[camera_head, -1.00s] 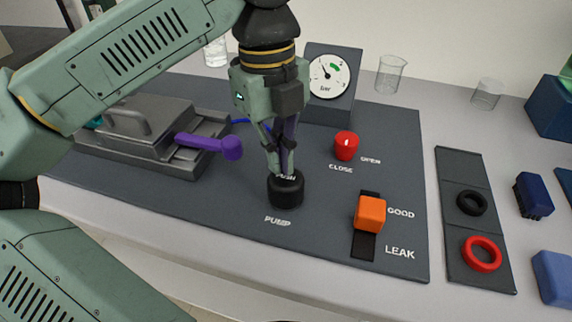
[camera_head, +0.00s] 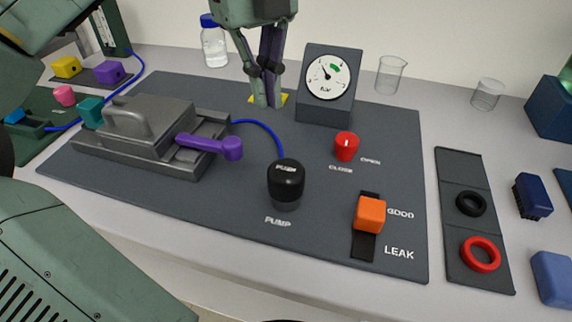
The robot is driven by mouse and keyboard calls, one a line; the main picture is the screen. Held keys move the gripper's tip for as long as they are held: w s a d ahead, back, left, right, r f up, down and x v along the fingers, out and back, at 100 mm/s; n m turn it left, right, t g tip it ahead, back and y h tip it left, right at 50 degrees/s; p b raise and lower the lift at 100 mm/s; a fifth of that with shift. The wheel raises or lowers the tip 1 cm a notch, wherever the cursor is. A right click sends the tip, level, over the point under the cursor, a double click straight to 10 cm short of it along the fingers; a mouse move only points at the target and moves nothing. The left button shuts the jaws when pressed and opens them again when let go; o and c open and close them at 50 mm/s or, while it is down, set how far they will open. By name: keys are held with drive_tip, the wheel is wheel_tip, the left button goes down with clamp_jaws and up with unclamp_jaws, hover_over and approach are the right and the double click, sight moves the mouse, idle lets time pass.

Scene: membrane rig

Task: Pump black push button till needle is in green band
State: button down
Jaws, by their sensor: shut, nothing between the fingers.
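The black push button (camera_head: 286,184) stands upright on the dark panel, its top marked PUMP and fully uncovered. The gauge (camera_head: 328,78) stands behind it on a dark block, with a white dial. Its thin needle points to the upper left, left of the green band (camera_head: 336,69), apart from it. My gripper (camera_head: 266,105) is shut and empty, pointing down above the panel, behind the button and left of the gauge. It does not touch the button.
A red knob (camera_head: 346,146) marked OPEN and CLOSE and an orange slider (camera_head: 370,214) marked GOOD and LEAK sit right of the button. A grey clamp rig (camera_head: 140,130) with a purple lever (camera_head: 212,145) is at left. Beakers (camera_head: 391,75) stand behind.

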drive_tip(key=shift+w+r, duration=0.1)
drive_tip(key=shift+r, duration=1.1)
